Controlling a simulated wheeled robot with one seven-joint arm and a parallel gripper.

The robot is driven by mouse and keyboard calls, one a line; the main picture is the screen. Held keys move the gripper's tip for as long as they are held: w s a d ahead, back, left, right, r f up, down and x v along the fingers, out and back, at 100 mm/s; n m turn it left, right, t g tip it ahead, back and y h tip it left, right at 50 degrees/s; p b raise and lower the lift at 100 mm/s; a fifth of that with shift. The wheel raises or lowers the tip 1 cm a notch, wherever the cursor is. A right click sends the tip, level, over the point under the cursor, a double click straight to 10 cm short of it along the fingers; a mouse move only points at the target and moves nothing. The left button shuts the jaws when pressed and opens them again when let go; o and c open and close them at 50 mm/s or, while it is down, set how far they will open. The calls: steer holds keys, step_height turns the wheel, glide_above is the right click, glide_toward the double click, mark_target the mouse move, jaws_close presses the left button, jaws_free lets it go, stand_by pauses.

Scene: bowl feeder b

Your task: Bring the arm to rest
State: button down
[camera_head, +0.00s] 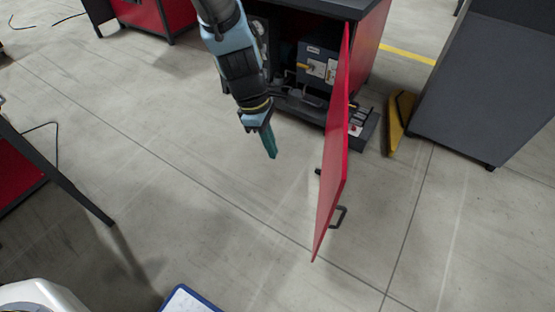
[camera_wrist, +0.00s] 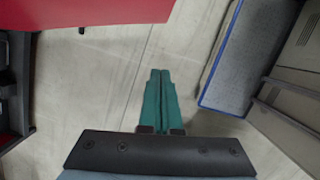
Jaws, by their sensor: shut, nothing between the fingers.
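My gripper (camera_head: 269,143) hangs at the end of my arm, in front of the open cabinet and to the left of its red door in the head view. Its teal fingers are together and empty. They also show side by side in the wrist view (camera_wrist: 159,85), with bare floor beyond them. My arm reaches down from the top of the head view and hides part of the cabinet's left side.
The red cabinet door (camera_head: 336,150) stands wide open close to my gripper's right. The cabinet holds a grey box (camera_head: 318,62) with switches. A dark grey cabinet (camera_head: 480,90) and a yellow piece (camera_head: 399,120) stand right.

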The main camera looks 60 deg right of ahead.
steer(key=shift+w+a+r, duration=0.1)
steer(key=shift+w+r, duration=0.05)
steer(key=shift+r, duration=0.55)
steer(key=shift+w, duration=0.1)
steer(key=w+a+r+t+p, duration=0.1)
steer(key=w+a+r, duration=0.4)
steer(key=w, duration=0.4)
steer(key=w+a+r+m+h, duration=0.1)
steer(key=w+a+r, duration=0.1)
steer(key=w+a, duration=0.5)
steer(key=w+a+r+t+p, duration=0.1)
steer(key=w+a+r, duration=0.35)
steer(key=w, duration=0.55)
steer(key=w+a+r+m+t, duration=0.1)
steer(key=w+a+r, duration=0.1)
steer(key=a, duration=1.2)
steer(key=w+a+r+m+t+y+p, duration=0.1)
steer(key=a+r, duration=0.3)
steer(key=a, duration=1.1)
steer(key=shift+w+a+r+m, duration=0.25)
steer(key=shift+w+r+m, duration=0.05)
steer(key=shift+w+r, duration=0.1)
